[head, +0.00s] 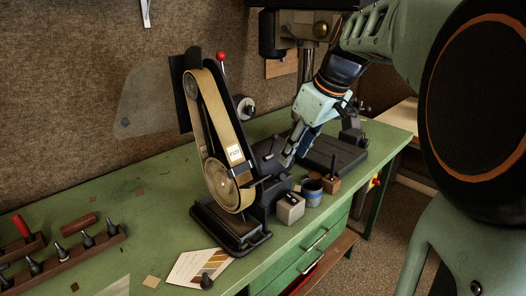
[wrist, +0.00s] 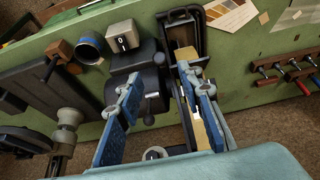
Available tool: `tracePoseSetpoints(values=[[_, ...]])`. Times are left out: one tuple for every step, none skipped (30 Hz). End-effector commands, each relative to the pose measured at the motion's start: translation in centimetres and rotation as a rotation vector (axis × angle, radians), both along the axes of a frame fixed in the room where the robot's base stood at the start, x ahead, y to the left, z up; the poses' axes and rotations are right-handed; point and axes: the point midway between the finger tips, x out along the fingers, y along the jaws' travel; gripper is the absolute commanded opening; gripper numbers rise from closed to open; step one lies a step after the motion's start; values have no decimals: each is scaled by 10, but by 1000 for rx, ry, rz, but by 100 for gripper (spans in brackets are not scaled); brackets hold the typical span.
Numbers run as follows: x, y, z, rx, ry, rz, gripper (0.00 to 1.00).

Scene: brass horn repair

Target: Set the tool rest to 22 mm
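A belt grinder (head: 215,140) with a tan belt stands tilted on the green bench. Dark metal parts (head: 268,158), which may include the tool rest, sit at its right side. In the wrist view, a dark block with small knobs (wrist: 152,90) lies beside the grinder's belt (wrist: 188,56). I cannot tell which part is the tool rest. My gripper (head: 292,150) points down just right of these parts. Its blue fingers (wrist: 157,90) are wide apart, with dark parts showing between them. I cannot tell whether they touch anything.
A blue-banded cup (head: 312,191) and a wooden block (head: 330,183) stand near the bench's front edge. A dark machine base (head: 335,152) lies behind them. A sample card (head: 200,267) and tool racks (head: 70,255) are at left. The bench (head: 140,215) is mostly clear between.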

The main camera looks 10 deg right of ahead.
Motion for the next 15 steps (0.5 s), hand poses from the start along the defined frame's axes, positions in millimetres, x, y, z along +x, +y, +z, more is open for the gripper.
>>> tracePoseSetpoints(values=[[3,3,-11,1,5,2,34],[4,5,-16,1,5,2,34],[7,6,-24,2,5,1,34],[8,8,-29,1,6,1,34],[11,9,-34,1,4,0,34],[13,10,-40,1,4,0,34],[14,11,-45,0,4,-1,34],[16,12,-50,1,5,-1,34],[18,13,-55,0,2,-1,34],[19,14,-58,0,2,-1,34],[20,15,-61,0,2,-1,34],[22,16,-65,0,1,0,34],[22,17,-67,0,1,0,34],[23,17,-69,0,2,-1,34],[24,18,-71,0,2,-1,34]])
